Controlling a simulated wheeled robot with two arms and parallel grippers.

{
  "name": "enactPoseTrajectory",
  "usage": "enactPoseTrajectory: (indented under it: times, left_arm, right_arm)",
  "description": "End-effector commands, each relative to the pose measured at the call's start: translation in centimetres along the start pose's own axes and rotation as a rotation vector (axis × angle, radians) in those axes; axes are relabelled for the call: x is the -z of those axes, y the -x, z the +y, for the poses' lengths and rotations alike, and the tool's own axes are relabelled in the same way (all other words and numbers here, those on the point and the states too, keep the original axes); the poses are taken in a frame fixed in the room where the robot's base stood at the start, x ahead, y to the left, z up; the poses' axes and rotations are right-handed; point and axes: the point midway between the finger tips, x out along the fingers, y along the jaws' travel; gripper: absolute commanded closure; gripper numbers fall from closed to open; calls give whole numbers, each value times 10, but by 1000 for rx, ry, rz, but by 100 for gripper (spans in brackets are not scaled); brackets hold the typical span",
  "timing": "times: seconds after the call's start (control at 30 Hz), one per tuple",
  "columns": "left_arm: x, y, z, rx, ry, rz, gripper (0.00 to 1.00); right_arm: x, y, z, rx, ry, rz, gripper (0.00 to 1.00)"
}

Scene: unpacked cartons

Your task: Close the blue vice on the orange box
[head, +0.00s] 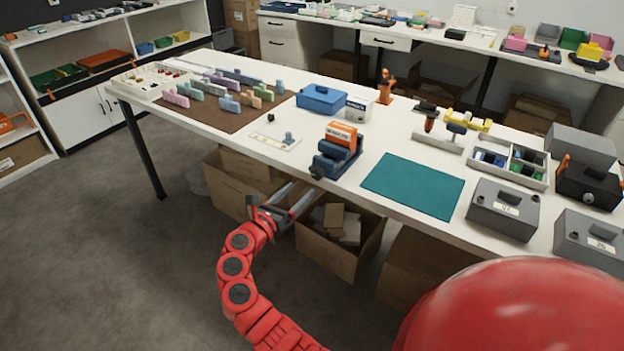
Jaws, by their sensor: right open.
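The blue vice (335,166) stands at the front edge of the white table, with its screw end facing the edge. The orange box (341,132) sits upright between its jaws, with a white label on its front. I cannot tell whether the jaws touch the box. My right gripper (297,193) is open and empty, in front of the table edge, below and left of the vice and apart from it. My left gripper is not in view.
A teal mat (413,186) lies right of the vice. A white plate with small parts (276,141) lies left, and a blue case (321,98) stands behind. Grey boxes (503,208) stand at the right. An open carton (341,240) is under the table below my gripper.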

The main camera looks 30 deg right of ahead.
Motion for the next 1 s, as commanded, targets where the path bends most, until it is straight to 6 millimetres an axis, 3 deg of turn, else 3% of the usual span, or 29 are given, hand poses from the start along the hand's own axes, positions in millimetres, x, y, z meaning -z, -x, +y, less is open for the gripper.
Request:
enactPoseTrajectory:
  times: [0.1,0.3,0.5,0.77,1.0]
  left_arm:
    - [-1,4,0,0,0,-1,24]
    - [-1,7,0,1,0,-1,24]
    - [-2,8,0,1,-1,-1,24]
    - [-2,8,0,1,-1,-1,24]
    - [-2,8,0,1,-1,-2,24]
  right_arm:
    - [1,-30,-2,7,0,2,24]
    - [0,-63,-1,4,-1,0,24]
    - [0,-76,0,0,1,0,24]
    - [0,-77,0,-1,0,0,24]
    - [0,-77,0,-1,0,0,65]
